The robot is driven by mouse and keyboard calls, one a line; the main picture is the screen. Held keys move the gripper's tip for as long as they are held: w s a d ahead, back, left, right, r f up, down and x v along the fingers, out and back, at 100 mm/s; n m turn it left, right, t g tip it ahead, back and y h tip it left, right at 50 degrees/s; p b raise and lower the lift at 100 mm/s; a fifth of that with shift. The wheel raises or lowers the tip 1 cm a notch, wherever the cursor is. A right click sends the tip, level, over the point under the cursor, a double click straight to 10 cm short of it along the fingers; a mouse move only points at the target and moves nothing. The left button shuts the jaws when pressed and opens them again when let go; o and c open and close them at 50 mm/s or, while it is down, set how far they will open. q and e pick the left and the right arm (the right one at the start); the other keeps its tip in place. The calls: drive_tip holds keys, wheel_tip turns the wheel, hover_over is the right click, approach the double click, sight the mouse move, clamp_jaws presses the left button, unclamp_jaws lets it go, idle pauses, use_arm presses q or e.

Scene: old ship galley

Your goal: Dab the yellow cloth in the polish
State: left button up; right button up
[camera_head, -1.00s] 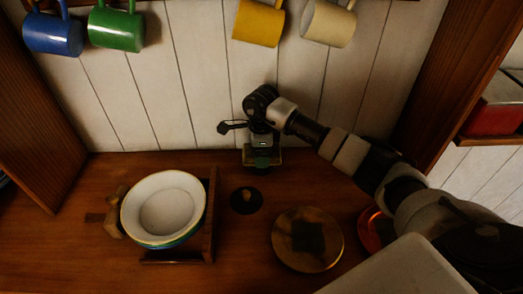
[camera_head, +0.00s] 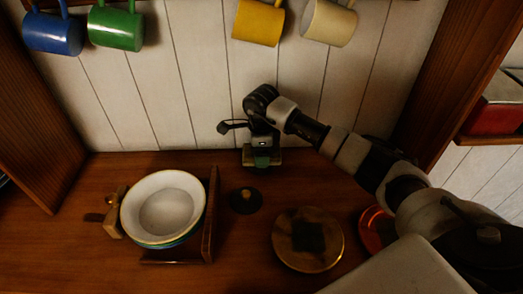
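My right gripper (camera_head: 262,150), on the arm that comes in from the right, points down at the back of the wooden counter, close to the white plank wall. A dull yellow piece, which looks like the yellow cloth (camera_head: 277,156), shows at its fingertips, and the gripper seems shut on it. A small dark green thing, perhaps the polish tin (camera_head: 263,164), is just below the cloth. I cannot tell whether they touch. A dark round lid with a knob (camera_head: 246,200) lies on the counter in front of them. My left gripper is out of view.
White bowls (camera_head: 166,205) are stacked in a wooden rack (camera_head: 211,215) at left. A brass plate (camera_head: 290,258) with a dark patch lies front centre, beside a red-orange dish (camera_head: 371,233). Mugs (camera_head: 258,22) hang above. Bare counter (camera_head: 50,240) lies at far left.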

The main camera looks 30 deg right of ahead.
drive_tip(key=shift+r+p, duration=2.1)
drive_tip(key=shift+r, duration=1.4)
drive_tip(key=shift+s+a+r+n, duration=0.1)
drive_tip(key=shift+s+a+n, duration=0.1)
drive_tip(key=shift+n, duration=0.3)
drive_tip(key=s+a+r+n, duration=0.1)
drive_tip(key=s+a+n, duration=0.3)
drive_tip(key=s+n, duration=0.5)
drive_tip(key=s+a+r+n, duration=0.1)
drive_tip(key=s+a+n, duration=0.3)
drive_tip(key=s+n, duration=0.5)
drive_tip(key=n, duration=0.4)
drive_tip(key=shift+s, duration=0.15)
